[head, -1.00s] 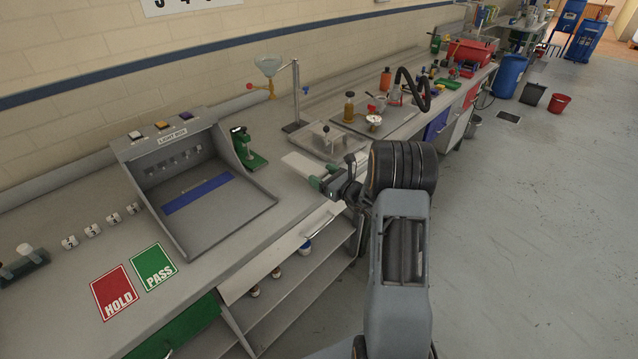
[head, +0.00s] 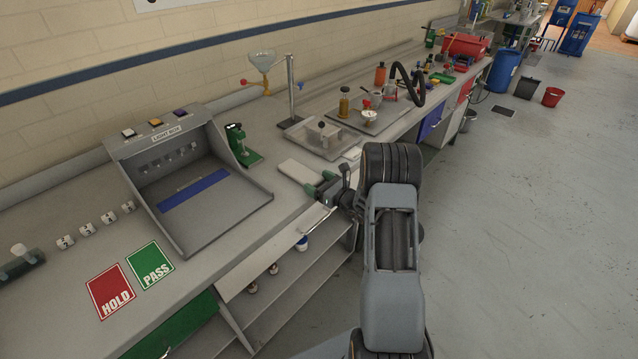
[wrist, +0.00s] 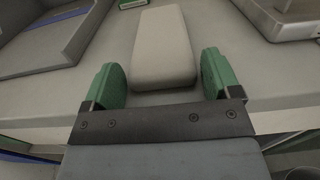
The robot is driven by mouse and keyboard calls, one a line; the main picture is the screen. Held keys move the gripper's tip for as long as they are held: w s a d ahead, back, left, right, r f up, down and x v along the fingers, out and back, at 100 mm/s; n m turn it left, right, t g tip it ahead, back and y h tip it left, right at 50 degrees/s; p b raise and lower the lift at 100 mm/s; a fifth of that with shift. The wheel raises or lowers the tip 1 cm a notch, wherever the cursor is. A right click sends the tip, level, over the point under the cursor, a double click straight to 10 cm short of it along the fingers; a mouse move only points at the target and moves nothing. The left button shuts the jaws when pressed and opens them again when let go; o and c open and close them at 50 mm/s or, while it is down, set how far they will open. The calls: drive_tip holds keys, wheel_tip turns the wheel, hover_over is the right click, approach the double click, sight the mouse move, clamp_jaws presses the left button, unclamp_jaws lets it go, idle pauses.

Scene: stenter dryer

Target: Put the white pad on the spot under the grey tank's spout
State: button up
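The white pad (head: 297,170) is a long off-white block lying flat on the grey bench, to the right of the light box. In the wrist view the pad (wrist: 163,45) points away from me, its near end between my green fingers with a gap on each side. My gripper (head: 320,182) is open and empty at the pad's near end, by the bench's front edge. I cannot tell its height over the bench. A grey metal tray-like unit (head: 300,137) stands beyond the pad. I cannot make out a grey tank's spout or the spot under it.
The light box (head: 243,212) and a small green device (head: 240,147) stand to the left. A funnel (head: 263,58) hangs beside a metal stand (head: 291,90) behind. Bottles and a black hose (head: 408,82) crowd the bench farther right. The floor (head: 530,220) at right is clear.

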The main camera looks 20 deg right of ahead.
drive_tip(key=shift+o, duration=1.3)
drive_tip(key=shift+r, duration=0.1)
